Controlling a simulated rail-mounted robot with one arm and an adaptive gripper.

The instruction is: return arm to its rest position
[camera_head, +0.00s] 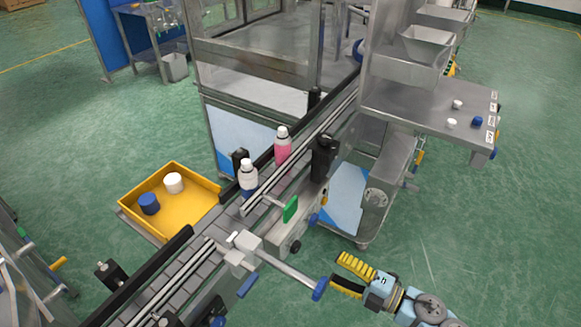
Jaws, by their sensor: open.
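My gripper (350,277) is at the lower right of the head view, with its yellow-padded fingers spread apart and nothing between them. It is above the green floor, right of the conveyor (200,258). My arm reaches in from the bottom right corner. The lower finger is close to the blue end of a metal rod (290,270) that sticks out from the conveyor; I cannot tell whether they touch.
A blue-and-white bottle (248,177) and a pink bottle (283,146) stand on the conveyor. A yellow tray (204,183) holds a blue and a white cap. A steel shelf (415,108) carries small caps. Open floor (480,230) lies at the right.

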